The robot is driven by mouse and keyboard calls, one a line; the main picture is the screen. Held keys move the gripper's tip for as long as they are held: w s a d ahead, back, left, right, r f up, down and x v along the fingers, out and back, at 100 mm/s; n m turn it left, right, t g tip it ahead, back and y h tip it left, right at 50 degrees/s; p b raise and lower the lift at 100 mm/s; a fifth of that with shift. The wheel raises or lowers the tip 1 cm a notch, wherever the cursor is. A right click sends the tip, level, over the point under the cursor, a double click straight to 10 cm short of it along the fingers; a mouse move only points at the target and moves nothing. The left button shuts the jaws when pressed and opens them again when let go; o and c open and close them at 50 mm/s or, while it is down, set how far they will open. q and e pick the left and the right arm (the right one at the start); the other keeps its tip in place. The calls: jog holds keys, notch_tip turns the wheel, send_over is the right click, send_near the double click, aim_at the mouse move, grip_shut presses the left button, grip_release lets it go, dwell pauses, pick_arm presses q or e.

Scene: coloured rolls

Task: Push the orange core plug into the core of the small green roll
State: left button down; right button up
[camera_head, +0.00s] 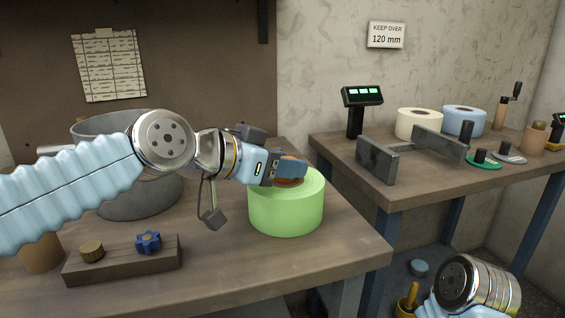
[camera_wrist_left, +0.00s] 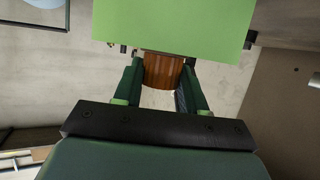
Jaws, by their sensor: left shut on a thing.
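The small green roll (camera_head: 286,212) stands upright on the near wooden table, close to its right side. My left gripper (camera_head: 292,169) is over the top of the roll, shut on the orange core plug (camera_head: 288,182). In the left wrist view the ribbed orange-brown plug (camera_wrist_left: 163,71) sits between the two fingers, and the green roll (camera_wrist_left: 175,25) is just beyond it. The plug is at the roll's top face; the gripper hides the core, so I cannot tell whether the plug has entered it. My right gripper is out of view; only part of my right arm shows at lower right.
A large grey pot (camera_head: 125,190) stands left, behind my left arm. A wooden block with a blue star knob (camera_head: 148,242) lies in front. The right table (camera_head: 400,190) holds a scale display (camera_head: 362,96), a grey bracket (camera_head: 377,161), a cream roll (camera_head: 418,124) and a blue roll (camera_head: 463,121).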

pick_arm(q)
jog(key=c, duration=0.5)
grip_release()
jog(key=shift+c, duration=0.2)
jog(key=v, duration=1.3)
jog(key=shift+s+a+r+b, duration=0.2)
jog(key=shift+a+r+b, duration=0.05)
jog(key=shift+b, duration=0.15)
